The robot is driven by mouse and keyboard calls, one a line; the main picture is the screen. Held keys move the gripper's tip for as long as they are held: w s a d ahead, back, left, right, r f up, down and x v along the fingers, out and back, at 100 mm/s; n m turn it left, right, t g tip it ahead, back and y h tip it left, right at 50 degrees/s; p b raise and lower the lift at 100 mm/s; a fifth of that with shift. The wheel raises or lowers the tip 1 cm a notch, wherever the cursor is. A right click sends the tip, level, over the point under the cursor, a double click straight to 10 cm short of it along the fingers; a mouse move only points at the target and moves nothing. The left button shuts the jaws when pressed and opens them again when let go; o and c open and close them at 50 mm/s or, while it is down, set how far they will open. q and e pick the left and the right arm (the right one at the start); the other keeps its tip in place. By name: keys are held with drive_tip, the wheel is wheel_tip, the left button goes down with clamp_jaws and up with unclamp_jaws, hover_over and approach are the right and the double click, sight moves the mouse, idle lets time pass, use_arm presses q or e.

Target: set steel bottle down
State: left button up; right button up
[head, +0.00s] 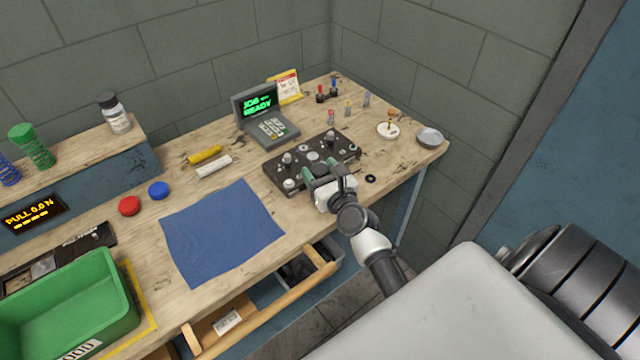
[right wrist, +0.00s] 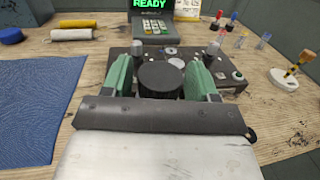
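My right gripper (head: 321,171) has green fingers and is over the near edge of the black fixture plate (head: 274,177). In the right wrist view, a dark round top, seemingly the steel bottle's cap (right wrist: 160,78), sits between the fingers and fills nearly all the gap. The bottle's body is hidden behind my gripper's front edge, so I cannot tell whether its base touches anything. In the head view the gripper itself mostly hides it. My left gripper is not in view.
A keypad terminal (head: 268,122) reading JOB READY stands behind the plate. A blue cloth (head: 222,232) lies left of it. A green bin (head: 70,310) is at the lower left. A white dish (head: 388,131) and a grey dish (head: 430,138) are at right. A labelled bottle (head: 116,115) stands on the shelf.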

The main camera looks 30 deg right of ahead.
drive_tip(key=c, duration=0.9)
